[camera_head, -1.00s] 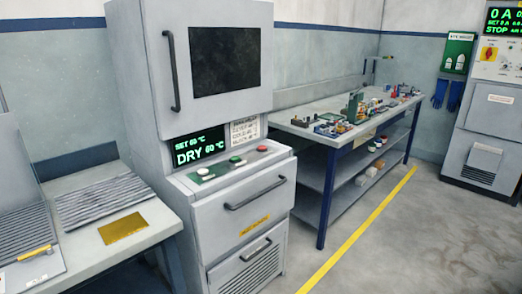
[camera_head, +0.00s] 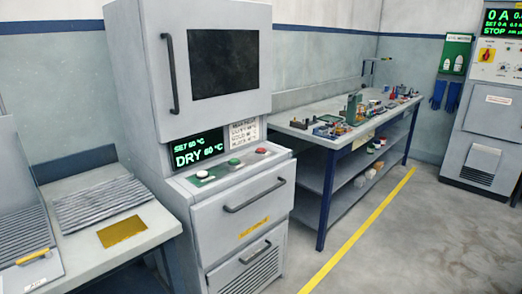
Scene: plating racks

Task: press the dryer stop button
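The dryer (camera_head: 150,90) is a tall grey cabinet left of the middle, with a dark window (camera_head: 223,64) in its shut upper door. Its green display (camera_head: 198,148) reads "SET 60 °C" and "DRY 60 °C". On the ledge below are a green button (camera_head: 235,162) and a red button (camera_head: 262,151) to its right. A small white control on a green plate (camera_head: 203,174) sits at the left end of the ledge. I cannot read any button labels. Neither of my grippers is in view.
A bench with ribbed grey panels and a brass-coloured plate (camera_head: 122,231) stands to the left. A blue-legged workbench (camera_head: 312,139) with many small parts stands to the right. A yellow line (camera_head: 358,232) crosses the floor; the floor around it is clear.

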